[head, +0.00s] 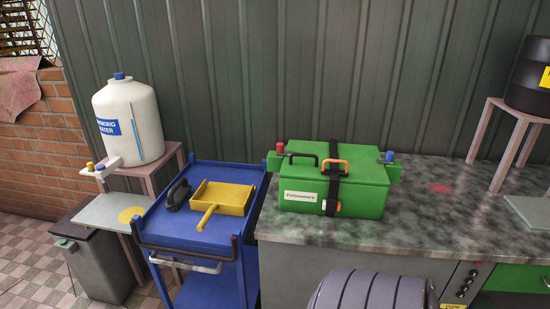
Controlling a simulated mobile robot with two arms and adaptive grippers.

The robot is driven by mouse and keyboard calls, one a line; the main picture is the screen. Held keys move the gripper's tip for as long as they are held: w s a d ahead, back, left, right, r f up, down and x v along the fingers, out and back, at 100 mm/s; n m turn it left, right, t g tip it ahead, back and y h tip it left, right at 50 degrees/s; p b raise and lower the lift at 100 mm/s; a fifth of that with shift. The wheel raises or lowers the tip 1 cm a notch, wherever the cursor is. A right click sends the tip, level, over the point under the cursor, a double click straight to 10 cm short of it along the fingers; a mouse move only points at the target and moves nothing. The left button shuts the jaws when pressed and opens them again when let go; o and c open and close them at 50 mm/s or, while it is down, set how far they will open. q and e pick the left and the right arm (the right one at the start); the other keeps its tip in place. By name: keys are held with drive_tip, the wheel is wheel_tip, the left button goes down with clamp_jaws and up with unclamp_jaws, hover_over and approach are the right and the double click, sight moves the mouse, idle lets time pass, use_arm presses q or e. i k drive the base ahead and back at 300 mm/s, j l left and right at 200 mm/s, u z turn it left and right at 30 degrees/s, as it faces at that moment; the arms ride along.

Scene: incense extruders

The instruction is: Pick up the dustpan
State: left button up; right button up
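A yellow dustpan (222,197) lies on the top of a blue cart (172,234). Its short handle points down and to the left, toward the cart's near edge. A dark grey object (178,194), perhaps a brush, lies just left of the dustpan; I cannot tell if they touch. Neither of my grippers shows in the head view.
Right of the cart, a green box (300,205) with a black strap stands on a speckled counter (430,213). A white water tank (148,118) sits on a stand at the left. A grey bin (97,262) stands below it. A ribbed grey cylinder (365,292) shows at the bottom.

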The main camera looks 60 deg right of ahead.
sight(217, 198)
drive_tip(key=i+z, duration=0.1)
drive_tip(key=z, duration=2.1)
drive_tip(key=i+j+z, duration=0.15)
drive_tip(key=j+z, duration=0.3)
drive_tip(key=j, duration=0.25)
drive_tip(key=j+z, duration=0.45)
drive_tip(key=j, duration=0.25)
drive_tip(key=i, duration=0.05)
